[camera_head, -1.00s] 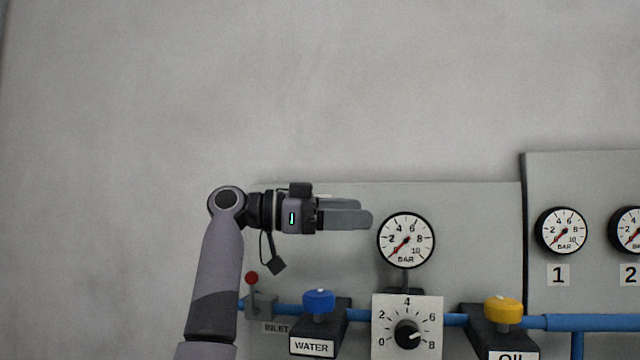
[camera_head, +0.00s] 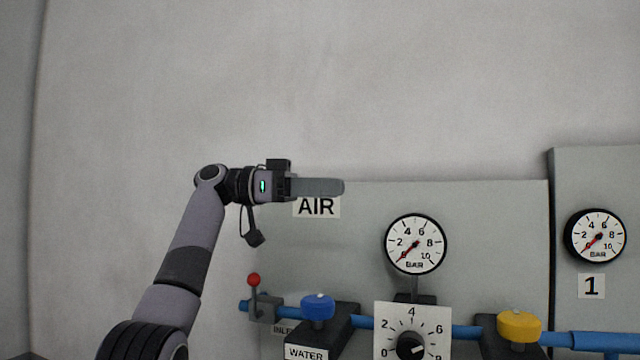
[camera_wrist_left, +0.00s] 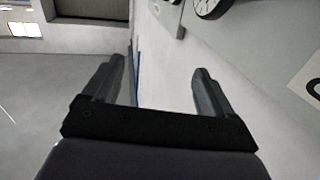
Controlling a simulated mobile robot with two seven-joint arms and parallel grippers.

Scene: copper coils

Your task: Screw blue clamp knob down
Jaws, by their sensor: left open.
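A blue knob (camera_head: 317,307) sits on a dark block above the WATER label (camera_head: 306,353), on the blue pipe at the lower middle of the head view. I cannot tell whether it is the clamp knob of the task. My left gripper (camera_head: 342,187) is raised above and apart from it, in front of the AIR label (camera_head: 316,207), pointing right. In the left wrist view its two fingers (camera_wrist_left: 160,80) stand wide apart with nothing between them. My right gripper is not in view.
A grey panel carries a BAR gauge (camera_head: 415,244), a numbered dial (camera_head: 411,346), a yellow knob (camera_head: 519,326) and a red-tipped lever (camera_head: 254,281). Another gauge (camera_head: 597,236), labelled 1, is at right. The wall above the panel is bare.

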